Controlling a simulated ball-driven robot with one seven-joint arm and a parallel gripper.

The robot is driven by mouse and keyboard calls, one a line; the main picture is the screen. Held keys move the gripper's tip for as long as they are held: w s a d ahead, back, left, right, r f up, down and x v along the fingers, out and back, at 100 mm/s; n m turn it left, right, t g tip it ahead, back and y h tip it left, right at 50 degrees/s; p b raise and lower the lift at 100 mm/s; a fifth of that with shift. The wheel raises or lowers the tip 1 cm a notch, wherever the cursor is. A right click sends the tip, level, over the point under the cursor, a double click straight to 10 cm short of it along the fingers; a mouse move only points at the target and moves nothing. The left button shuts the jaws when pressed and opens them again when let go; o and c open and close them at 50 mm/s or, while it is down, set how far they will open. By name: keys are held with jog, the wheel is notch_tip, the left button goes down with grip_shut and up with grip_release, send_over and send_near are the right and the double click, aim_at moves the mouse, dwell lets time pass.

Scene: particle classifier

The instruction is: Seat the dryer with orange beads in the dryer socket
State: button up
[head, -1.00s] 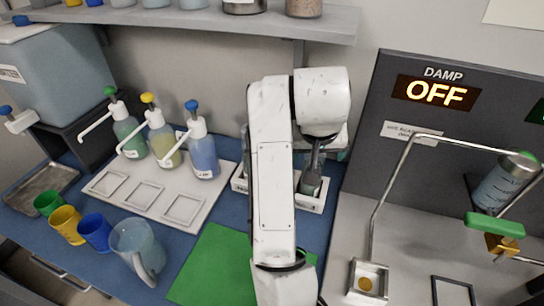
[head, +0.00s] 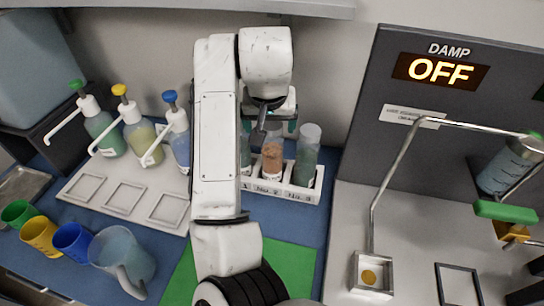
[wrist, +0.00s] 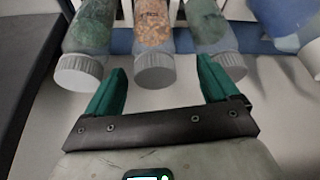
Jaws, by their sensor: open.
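The dryer with orange beads (head: 272,158) is a clear capped tube standing in the middle of a white rack (head: 268,190), between two tubes of grey-green beads. It also shows in the wrist view (wrist: 153,42), its pale cap towards me. My gripper (head: 270,122) is at the upper end of the orange tube. In the wrist view my gripper (wrist: 160,75) is open, its green fingers to either side of the orange tube's cap, with nothing gripped.
Grey-green tubes (head: 306,155) stand close on both sides. Pump bottles (head: 141,132) are at left. A bent metal pipe (head: 388,180) and a grey panel (head: 450,130) rise at right. A green mat (head: 292,265) lies in front of the rack.

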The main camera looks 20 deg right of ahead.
aim_at(272, 157)
jog(key=x, duration=0.4)
jog(key=shift+w+d, duration=0.15)
jog(key=shift+d, duration=0.25)
grip_shut()
dwell(0.5)
